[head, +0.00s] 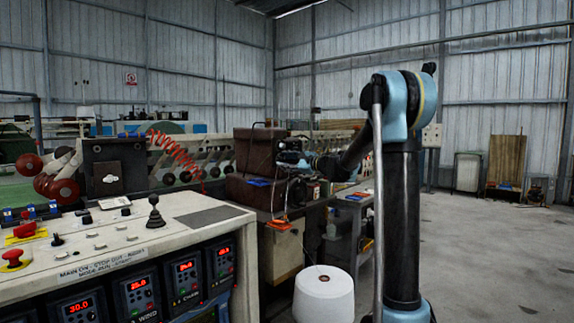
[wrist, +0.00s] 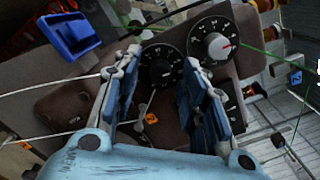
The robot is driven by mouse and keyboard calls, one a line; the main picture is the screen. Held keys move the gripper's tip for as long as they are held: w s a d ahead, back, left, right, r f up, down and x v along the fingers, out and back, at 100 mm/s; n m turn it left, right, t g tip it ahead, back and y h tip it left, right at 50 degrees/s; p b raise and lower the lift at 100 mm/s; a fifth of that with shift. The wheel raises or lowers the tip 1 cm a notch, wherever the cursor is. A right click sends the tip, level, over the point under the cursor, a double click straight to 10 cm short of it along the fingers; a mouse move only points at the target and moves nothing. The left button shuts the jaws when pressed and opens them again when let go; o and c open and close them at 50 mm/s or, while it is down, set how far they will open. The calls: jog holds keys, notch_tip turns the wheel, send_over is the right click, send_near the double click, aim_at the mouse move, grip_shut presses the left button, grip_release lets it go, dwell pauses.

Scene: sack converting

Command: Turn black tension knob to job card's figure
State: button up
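The black tension knob (wrist: 160,71), on a dark dial with pale marks, shows between my fingertips in the wrist view. My gripper (wrist: 163,64) is open, one blue finger to each side of the knob; I cannot tell whether either finger touches it. In the head view my gripper (head: 290,152) is at the brown machine head (head: 257,145), and the knob cannot be made out there. The figure the knob points to is too small to read. I cannot make out a job card in either view.
Another dial (wrist: 235,108) is partly hidden by my right finger. A blue tray (wrist: 68,34) is at upper left. A white thread cone (head: 323,294) stands below.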

grip_shut()
jog(key=shift+n, duration=0.7)
jog(key=shift+o, duration=0.5)
grip_release()
